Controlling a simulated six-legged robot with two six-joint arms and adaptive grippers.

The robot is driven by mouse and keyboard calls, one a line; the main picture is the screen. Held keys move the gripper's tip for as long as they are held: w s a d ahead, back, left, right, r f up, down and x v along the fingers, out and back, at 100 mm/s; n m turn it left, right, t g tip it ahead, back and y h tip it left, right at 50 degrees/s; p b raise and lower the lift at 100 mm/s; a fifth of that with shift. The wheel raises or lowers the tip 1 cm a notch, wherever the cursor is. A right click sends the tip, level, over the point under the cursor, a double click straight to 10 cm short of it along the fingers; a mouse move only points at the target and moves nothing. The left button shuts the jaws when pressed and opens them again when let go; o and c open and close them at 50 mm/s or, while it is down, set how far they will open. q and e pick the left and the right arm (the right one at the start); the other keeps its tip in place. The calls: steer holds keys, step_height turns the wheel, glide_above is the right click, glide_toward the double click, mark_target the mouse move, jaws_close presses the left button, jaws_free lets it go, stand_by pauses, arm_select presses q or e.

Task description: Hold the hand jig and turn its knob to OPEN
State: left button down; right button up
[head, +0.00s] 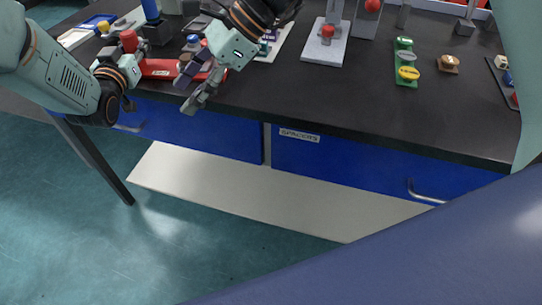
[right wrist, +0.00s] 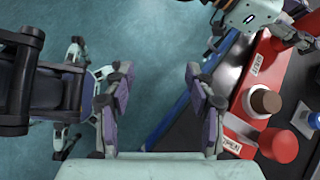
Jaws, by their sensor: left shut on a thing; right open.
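The hand jig is a red plate (head: 158,68) near the table's front edge; it also shows at the right of the right wrist view (right wrist: 246,92). In that view a brown round knob (right wrist: 266,99) stands on it, between an OPEN label (right wrist: 231,145) and another label (right wrist: 254,74) too small to read surely. My left gripper (head: 130,76) is shut on the jig's left end; it shows in the right wrist view too (right wrist: 300,40). My right gripper (head: 196,84) is open and empty, in front of the jig's right part and apart from it.
A grey stand with a red knob (head: 327,32), a green tray (head: 405,62) and a brown block (head: 448,64) are further right. Blue drawers (head: 350,168) lie below the edge. The tabletop's front middle (head: 300,95) is clear.

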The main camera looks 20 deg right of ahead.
steer(key=s+d+f+g+h, duration=0.1)
steer(key=s+d+f+h, duration=0.1)
steer(key=s+d+f, duration=0.2)
steer(key=s+d+f+n+g+h, duration=0.1)
steer(key=s+d+f, duration=0.4)
steer(key=s+f, duration=0.5)
steer(key=shift+s+d+n+g+h, duration=0.25)
steer(key=shift+d+n+g+h, duration=0.05)
steer(key=shift+g+h, duration=0.55)
arm_select(q)
steer(key=c, duration=0.9)
jaws_free()
